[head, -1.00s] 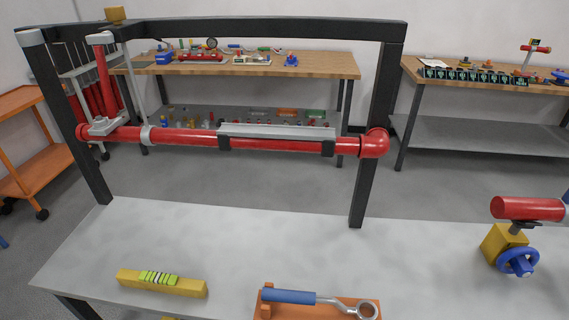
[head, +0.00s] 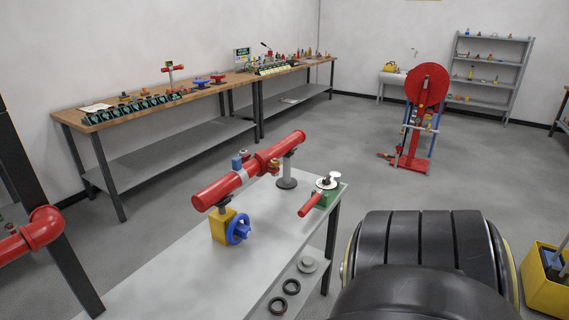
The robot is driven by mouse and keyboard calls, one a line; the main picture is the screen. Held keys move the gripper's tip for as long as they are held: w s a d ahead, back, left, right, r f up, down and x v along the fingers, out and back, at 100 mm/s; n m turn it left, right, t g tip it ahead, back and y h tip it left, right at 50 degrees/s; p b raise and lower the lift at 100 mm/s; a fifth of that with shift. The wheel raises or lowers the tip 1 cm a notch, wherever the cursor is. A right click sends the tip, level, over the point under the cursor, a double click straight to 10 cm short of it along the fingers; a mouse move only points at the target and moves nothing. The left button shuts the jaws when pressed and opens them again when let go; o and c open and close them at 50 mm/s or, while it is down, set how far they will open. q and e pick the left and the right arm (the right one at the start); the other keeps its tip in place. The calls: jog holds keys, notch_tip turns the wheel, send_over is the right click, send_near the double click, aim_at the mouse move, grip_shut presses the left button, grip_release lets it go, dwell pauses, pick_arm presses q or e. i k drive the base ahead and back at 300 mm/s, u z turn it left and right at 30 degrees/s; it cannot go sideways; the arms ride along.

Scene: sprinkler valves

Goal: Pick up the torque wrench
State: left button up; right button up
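No tool here can be told for certain as the torque wrench. The blue-handled ring wrench on an orange holder, seen earlier, is out of view now. Neither gripper is in view. A large black rounded part, likely my own arm, fills the lower right.
A red pipe (head: 222,188) stands above the bench on a yellow block (head: 222,226) with a blue handwheel (head: 238,229). A red reel stand (head: 427,90) is on the floor behind. A yellow bin (head: 545,285) stands at right. Open floor lies between.

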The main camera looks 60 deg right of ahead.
aim_at(335, 177)
jog(key=z, duration=1.95)
